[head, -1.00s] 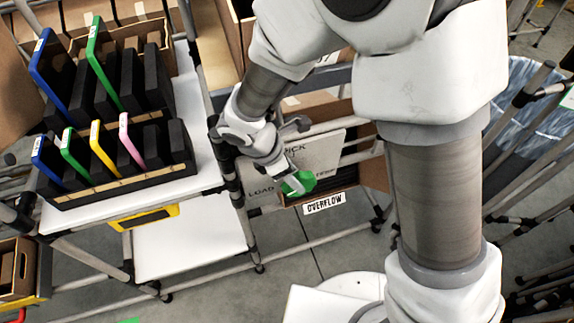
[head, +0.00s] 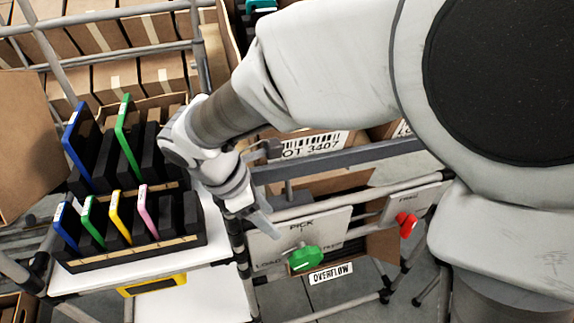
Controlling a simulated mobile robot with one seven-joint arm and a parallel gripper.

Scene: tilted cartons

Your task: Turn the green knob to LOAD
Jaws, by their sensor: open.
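The green knob (head: 306,259) sits on the lower part of a pale upright panel (head: 285,237) in the head view. The panel reads PICK at the top and LOAD at the left; a word right of the knob is partly hidden. The way the knob points is hard to tell from this angle. My gripper (head: 264,224) is open and empty, in front of the panel's upper left part, above and left of the knob and apart from it.
A red knob (head: 406,223) is on another panel to the right. An OVERFLOW label (head: 331,273) is below the green knob. A grey rail (head: 350,158) runs above the panels. At left, black racks hold colored boards on a white shelf (head: 95,282).

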